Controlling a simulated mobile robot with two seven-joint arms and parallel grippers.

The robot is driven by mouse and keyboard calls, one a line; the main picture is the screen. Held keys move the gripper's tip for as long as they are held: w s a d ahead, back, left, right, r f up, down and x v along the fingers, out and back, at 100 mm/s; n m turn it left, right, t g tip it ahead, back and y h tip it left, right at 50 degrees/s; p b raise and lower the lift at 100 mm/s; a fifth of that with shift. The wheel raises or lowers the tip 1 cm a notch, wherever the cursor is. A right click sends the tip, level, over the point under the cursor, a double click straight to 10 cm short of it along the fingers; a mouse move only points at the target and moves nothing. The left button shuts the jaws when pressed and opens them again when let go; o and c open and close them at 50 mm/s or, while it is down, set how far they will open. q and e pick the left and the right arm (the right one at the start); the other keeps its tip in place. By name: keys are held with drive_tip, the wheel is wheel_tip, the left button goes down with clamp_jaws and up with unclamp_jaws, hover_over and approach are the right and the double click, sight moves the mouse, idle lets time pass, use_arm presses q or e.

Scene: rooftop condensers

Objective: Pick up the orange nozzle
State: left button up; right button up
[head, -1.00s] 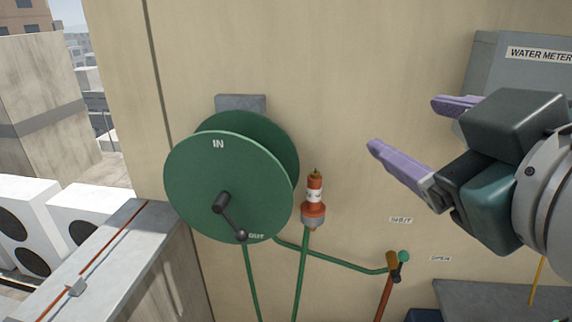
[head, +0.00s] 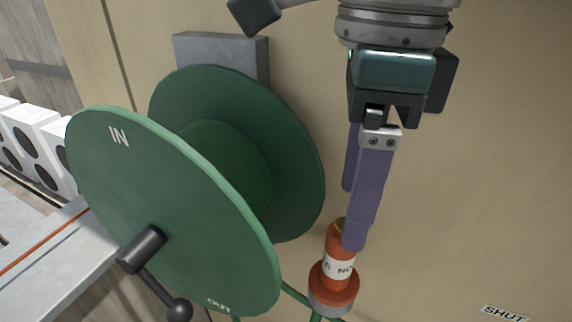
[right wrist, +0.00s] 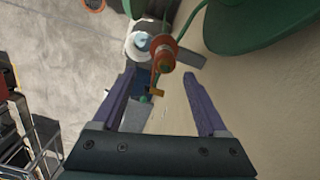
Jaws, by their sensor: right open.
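The orange nozzle (head: 341,268) stands upright against the beige wall, with a white label band and a wider orange collar over a grey ring. My right gripper (head: 353,218) comes down from above with its purple fingers pointing at it. The near fingertip covers part of the nozzle's top in the head view. In the right wrist view the nozzle (right wrist: 163,54) lies just ahead of the open right gripper (right wrist: 158,78), in line with the gap between the fingertips. No finger is closed on it. My left gripper is not in view.
A large green hose reel (head: 170,215) with a black crank stands close to the left of the nozzle. A grey bracket (head: 222,52) is behind it. A "SHUT" label (head: 505,314) is on the wall at lower right. The wall right of the gripper is clear.

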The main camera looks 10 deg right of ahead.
sight(342, 254)
drive_tip(key=shift+w+d+f, duration=0.2)
drive_tip(key=shift+d+f, duration=0.1)
drive_tip(key=shift+f, duration=0.05)
wheel_tip(342, 254, down, 4)
drive_tip(key=shift+s+a+r+b, duration=0.1)
drive_tip(key=shift+s+b, duration=0.05)
drive_tip(key=shift+b, duration=1.05)
drive_tip(key=f+b, duration=0.1)
drive_tip(key=f, duration=0.2)
drive_tip(key=f+b, duration=0.1)
drive_tip(key=f, duration=0.1)
drive_tip(key=shift+w+f+b, duration=0.25)
drive_tip(key=shift+b, duration=0.1)
drive_tip(key=shift+r, duration=0.1)
drive_tip(key=shift+c, duration=1.4)
clamp_jaws()
